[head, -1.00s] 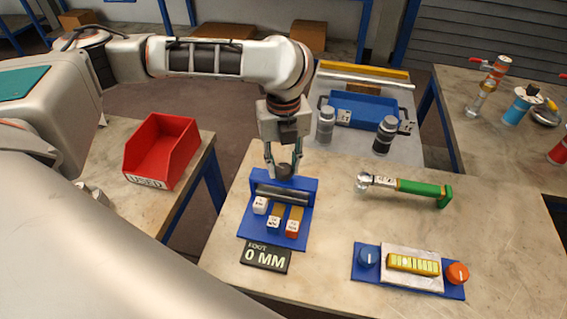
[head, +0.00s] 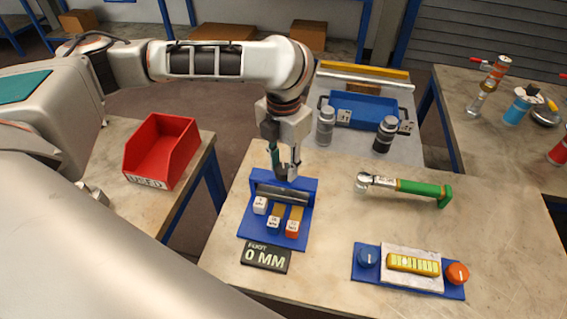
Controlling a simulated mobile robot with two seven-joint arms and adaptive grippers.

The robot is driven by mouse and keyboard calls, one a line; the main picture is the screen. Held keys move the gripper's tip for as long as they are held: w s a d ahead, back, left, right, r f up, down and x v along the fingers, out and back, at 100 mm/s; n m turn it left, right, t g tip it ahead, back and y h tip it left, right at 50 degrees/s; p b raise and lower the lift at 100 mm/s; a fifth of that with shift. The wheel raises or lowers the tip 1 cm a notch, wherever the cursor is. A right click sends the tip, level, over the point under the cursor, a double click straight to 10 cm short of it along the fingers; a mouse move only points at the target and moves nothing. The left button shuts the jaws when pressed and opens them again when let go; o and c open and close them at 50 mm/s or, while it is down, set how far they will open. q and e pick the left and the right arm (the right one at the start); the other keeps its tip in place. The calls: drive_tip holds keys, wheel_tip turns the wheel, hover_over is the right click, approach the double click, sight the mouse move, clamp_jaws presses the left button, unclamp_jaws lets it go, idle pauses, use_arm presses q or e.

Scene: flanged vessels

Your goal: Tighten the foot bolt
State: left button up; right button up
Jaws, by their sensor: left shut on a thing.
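A blue fixture (head: 300,184) stands on the near table, with a metal roller (head: 282,193) lying across it. A small dark bolt head (head: 286,173) sits at the fixture's back edge; I take it for the foot bolt. My left gripper (head: 284,170) points down over the back edge, its fingers shut around the dark head and partly hiding it. A black plate (head: 266,257) reading "FOOT 0 MM" lies at the fixture's front. My right gripper is not in view.
A green-handled wrench (head: 405,187) lies to the right. A blue panel (head: 453,290) with two knobs and a yellow gauge is at front right. Two cylinders (head: 325,126) (head: 385,134) and a blue tray (head: 362,109) stand behind. A red "USED" bin (head: 160,150) is left.

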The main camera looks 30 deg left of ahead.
sight(283, 169)
use_arm(q)
drive_tip(key=shift+m, duration=1.6)
drive_tip(key=o, duration=1.1)
wheel_tip(283, 169, up, 12)
